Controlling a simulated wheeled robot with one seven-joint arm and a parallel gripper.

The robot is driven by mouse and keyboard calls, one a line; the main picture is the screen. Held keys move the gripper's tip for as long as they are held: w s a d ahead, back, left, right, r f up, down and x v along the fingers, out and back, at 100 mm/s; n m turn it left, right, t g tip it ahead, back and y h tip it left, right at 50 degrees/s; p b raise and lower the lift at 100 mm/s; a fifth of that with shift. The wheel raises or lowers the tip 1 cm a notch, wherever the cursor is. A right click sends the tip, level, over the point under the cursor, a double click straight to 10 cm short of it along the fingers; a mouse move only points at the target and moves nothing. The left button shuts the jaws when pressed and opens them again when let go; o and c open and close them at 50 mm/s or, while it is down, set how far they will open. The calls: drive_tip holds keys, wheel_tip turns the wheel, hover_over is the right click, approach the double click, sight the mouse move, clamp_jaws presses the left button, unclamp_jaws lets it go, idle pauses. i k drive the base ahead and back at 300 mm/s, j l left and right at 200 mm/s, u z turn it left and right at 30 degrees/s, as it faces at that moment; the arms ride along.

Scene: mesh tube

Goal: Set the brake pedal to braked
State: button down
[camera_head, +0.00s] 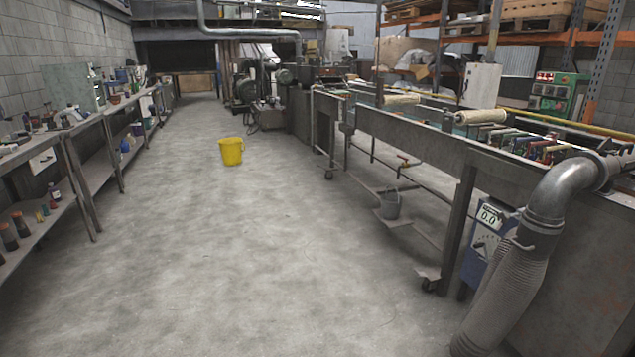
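A caster wheel (430,285) sits on the floor at the foot of the near leg of the long metal machine (400,140). A small flat light plate (425,271) juts to the left just above this wheel; it may be the brake pedal, but it is too small to tell for sure or to read its position. Another caster (328,174) shows at a farther leg, with no clear pedal. My gripper is not in view.
A wide grey concrete floor (220,260) is open in the middle. A yellow bucket (231,151) stands on it. Workbench shelves (90,185) line the left. A grey bucket (389,204) is under the machine. A ribbed hose (505,295) and blue box (484,246) are at right.

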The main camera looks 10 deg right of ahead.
sight(419, 274)
drive_tip(key=i, duration=1.95)
drive_tip(key=i+z, duration=0.2)
drive_tip(key=i, duration=0.25)
drive_tip(key=i+j+z, duration=0.2)
drive_tip(key=i, duration=0.25)
drive_tip(key=i+j+z, duration=0.2)
drive_tip(key=i, duration=0.25)
drive_tip(key=i+j+z, duration=0.2)
drive_tip(key=i, duration=0.25)
